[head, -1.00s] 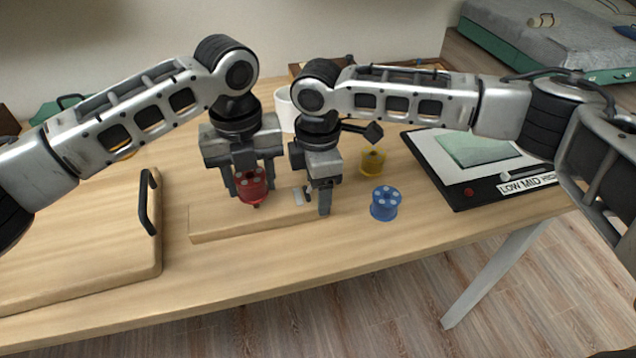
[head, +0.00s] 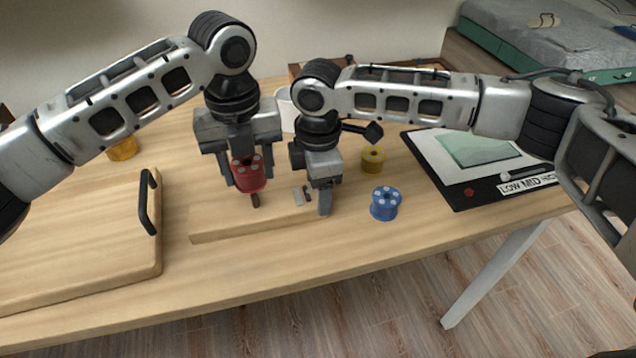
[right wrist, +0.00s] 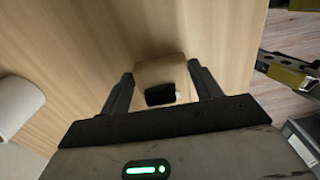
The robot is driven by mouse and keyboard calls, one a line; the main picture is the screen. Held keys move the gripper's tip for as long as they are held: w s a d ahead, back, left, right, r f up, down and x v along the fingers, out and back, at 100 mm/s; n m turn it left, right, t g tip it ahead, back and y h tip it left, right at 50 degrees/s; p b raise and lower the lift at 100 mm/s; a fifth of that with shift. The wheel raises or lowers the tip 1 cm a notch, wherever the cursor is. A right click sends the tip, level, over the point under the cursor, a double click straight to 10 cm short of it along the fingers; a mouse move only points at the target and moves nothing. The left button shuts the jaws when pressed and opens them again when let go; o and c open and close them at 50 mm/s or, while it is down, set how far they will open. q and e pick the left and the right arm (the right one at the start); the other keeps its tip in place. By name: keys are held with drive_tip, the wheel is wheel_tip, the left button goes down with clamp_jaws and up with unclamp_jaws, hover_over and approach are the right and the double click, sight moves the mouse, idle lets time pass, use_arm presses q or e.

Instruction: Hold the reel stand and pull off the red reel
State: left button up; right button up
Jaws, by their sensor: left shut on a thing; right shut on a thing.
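The reel stand (head: 225,226) is a long pale wooden bar lying on the table, with a brown peg (head: 255,201) upright on it. My left gripper (head: 246,182) is shut on the red reel (head: 249,178) and holds it upright above the bar, around or just over the peg's top. I cannot tell whether the peg's tip is still inside the reel. My right gripper (head: 318,205) is shut on the right end of the stand. The right wrist view shows the stand's end (right wrist: 160,70) between the fingers.
A blue reel (head: 385,204) and a yellow reel (head: 372,160) stand right of the stand. A black panel (head: 462,198) lies further right. A wooden board (head: 80,250) with a black handle is at the left. A white mug (head: 286,108) is behind my grippers.

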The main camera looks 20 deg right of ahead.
use_arm(q)
drive_tip(key=shift+r, duration=0.1)
drive_tip(key=shift+r, duration=2.15)
use_arm(e)
drive_tip(key=o, duration=1.3)
wheel_tip(320, 180, up, 12)
use_arm(q)
drive_tip(key=shift+s+f, duration=0.1)
use_arm(e)
drive_tip(key=shift+s, duration=0.1)
